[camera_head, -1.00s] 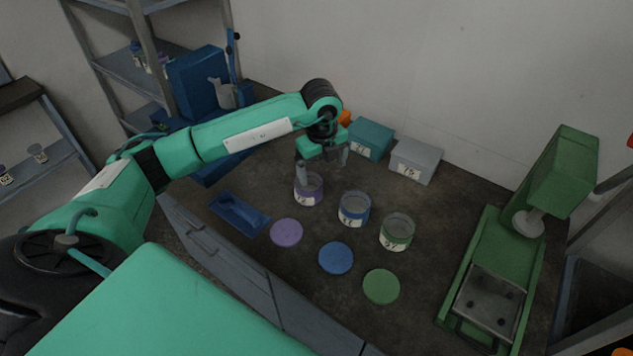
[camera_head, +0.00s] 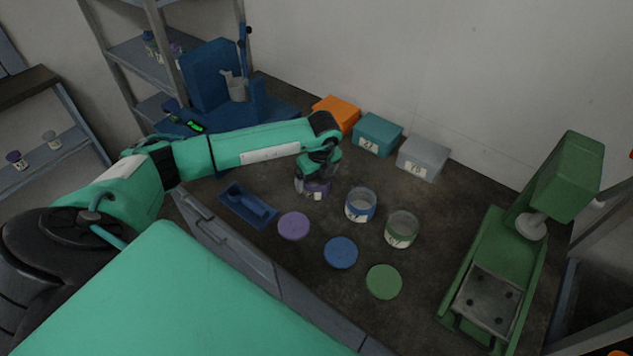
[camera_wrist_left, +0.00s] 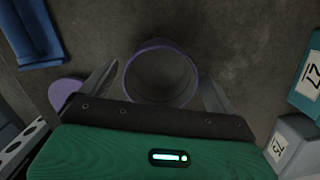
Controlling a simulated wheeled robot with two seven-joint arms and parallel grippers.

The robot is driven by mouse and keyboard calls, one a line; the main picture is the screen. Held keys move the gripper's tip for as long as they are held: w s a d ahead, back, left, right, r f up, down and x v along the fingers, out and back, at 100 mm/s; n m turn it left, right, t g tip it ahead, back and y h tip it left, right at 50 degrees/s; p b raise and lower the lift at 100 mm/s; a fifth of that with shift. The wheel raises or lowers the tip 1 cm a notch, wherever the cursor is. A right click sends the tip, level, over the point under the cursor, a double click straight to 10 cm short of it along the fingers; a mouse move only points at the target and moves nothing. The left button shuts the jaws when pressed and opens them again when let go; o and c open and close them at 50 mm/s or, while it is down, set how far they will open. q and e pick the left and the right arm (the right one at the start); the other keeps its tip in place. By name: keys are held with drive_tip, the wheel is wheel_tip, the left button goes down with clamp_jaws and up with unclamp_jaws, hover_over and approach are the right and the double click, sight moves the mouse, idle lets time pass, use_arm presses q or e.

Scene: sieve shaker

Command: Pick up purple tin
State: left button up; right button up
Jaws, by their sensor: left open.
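The purple tin (camera_head: 318,189) is an open clear jar with a purple band and a white label, standing upright on the bench. It also shows in the left wrist view (camera_wrist_left: 160,43), where I look down into it and it appears empty. My left gripper (camera_head: 312,182) is over the tin and partly hides it. In the left wrist view its two fingers (camera_wrist_left: 160,82) are open, one on each side of the tin. I cannot tell whether they touch it. The round purple lid (camera_head: 294,226) lies flat in front of the tin. My right gripper is not in view.
A blue-banded jar (camera_head: 360,205) and a green-banded jar (camera_head: 401,230) stand to the right, with blue (camera_head: 341,253) and green (camera_head: 384,282) lids before them. A blue tray (camera_head: 247,205) lies left. Boxes line the wall; a green machine (camera_head: 488,270) stands right.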

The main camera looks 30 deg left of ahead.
use_arm(q)
drive_tip(key=shift+w+a+f, duration=0.1)
drive_tip(key=shift+a+f, duration=0.05)
drive_tip(key=shift+f, duration=1.05)
drive_tip(key=c, duration=1)
drive_tip(key=shift+r, duration=0.2)
